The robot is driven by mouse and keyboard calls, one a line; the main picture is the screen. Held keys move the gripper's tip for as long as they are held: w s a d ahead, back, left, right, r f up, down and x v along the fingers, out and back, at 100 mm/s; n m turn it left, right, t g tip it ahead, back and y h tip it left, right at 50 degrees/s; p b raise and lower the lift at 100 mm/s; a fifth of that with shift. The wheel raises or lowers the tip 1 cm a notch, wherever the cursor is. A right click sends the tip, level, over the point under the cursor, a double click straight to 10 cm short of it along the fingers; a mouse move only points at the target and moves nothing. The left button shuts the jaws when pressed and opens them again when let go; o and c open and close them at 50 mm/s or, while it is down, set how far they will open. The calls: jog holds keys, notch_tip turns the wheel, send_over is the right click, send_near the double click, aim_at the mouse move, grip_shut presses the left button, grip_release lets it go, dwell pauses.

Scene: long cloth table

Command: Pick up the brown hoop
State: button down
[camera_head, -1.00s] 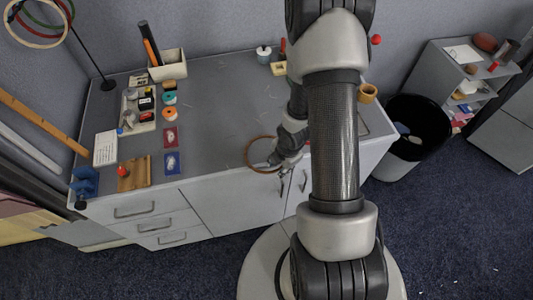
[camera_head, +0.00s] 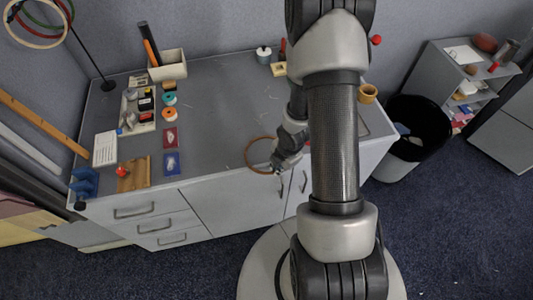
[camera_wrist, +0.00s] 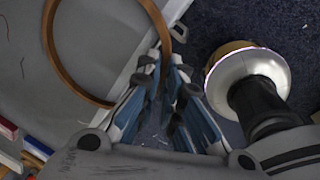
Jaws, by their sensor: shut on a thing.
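The brown hoop (camera_head: 246,155) is a thin ring at the front edge of the grey table, partly over the edge. In the wrist view the hoop (camera_wrist: 47,38) fills the upper left, and its right side runs to my fingertips. My gripper (camera_head: 277,167) is at the hoop's right front side. In the wrist view my gripper (camera_wrist: 166,68) has its blue-grey fingers shut on the hoop's rim. The fingers hide part of the rim. I cannot tell whether the hoop is clear of the tabletop.
A white box (camera_head: 168,66), spools (camera_head: 169,99) and small cards (camera_head: 171,138) lie on the left. A brown cup (camera_head: 368,94) is at the back right. A black bin (camera_head: 418,120) stands beside the table. The table's middle is clear.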

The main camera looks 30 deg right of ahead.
jog(key=shift+r, duration=0.1)
notch_tip(320, 180, up, 20)
jog(key=p, duration=1.7)
jog(key=shift+r, duration=0.2)
